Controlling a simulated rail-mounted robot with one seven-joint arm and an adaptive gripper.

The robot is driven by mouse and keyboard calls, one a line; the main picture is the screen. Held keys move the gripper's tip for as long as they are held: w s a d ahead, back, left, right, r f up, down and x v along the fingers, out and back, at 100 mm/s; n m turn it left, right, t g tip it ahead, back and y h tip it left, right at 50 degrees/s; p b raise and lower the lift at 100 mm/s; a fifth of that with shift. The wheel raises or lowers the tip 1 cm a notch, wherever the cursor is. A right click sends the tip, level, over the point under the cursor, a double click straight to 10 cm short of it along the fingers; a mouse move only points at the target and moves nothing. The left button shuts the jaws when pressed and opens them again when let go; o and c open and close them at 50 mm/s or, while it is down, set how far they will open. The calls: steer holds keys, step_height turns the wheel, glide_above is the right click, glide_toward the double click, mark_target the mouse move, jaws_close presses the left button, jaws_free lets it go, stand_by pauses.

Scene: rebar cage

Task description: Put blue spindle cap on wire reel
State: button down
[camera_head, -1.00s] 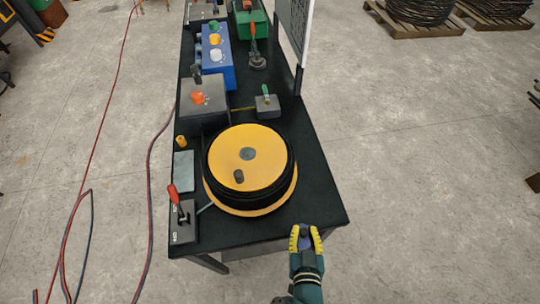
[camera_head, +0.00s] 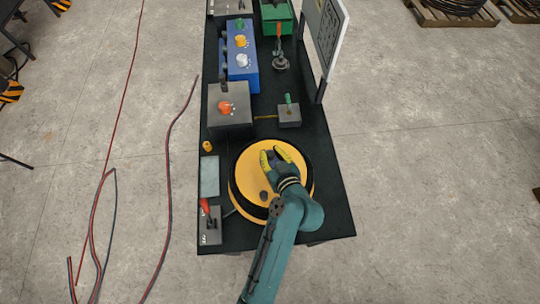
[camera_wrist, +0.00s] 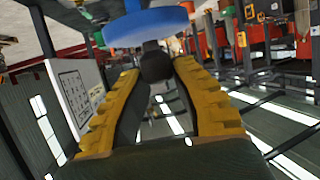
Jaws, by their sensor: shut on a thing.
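The wire reel (camera_head: 250,178) has a yellow top with a black wound rim and lies flat at the near end of the dark bench. A small dark knob (camera_head: 264,195) stands on its top. My gripper (camera_head: 273,156) has yellow fingers and is over the reel's far part, hiding its centre. In the wrist view my gripper (camera_wrist: 155,80) is shut on the dark stem of the blue spindle cap (camera_wrist: 146,27), whose blue disc lies beyond the fingertips. The cap is hidden in the head view. I cannot tell whether it touches the reel.
A grey box with an orange knob (camera_head: 225,107), a blue box (camera_head: 242,60) and a small box with a green lever (camera_head: 289,114) stand behind the reel. A red-handled lever (camera_head: 206,208) is at the left. A white board (camera_head: 325,35) stands at the right edge.

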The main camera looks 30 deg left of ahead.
mark_target(271, 165)
steer(key=f, duration=0.7)
steer(key=shift+s+d, duration=0.15)
steer(key=shift+s, duration=0.1)
steer(key=shift+f, duration=0.2)
steer(key=c, duration=1)
jaws_free()
steer(key=shift+r, duration=0.1)
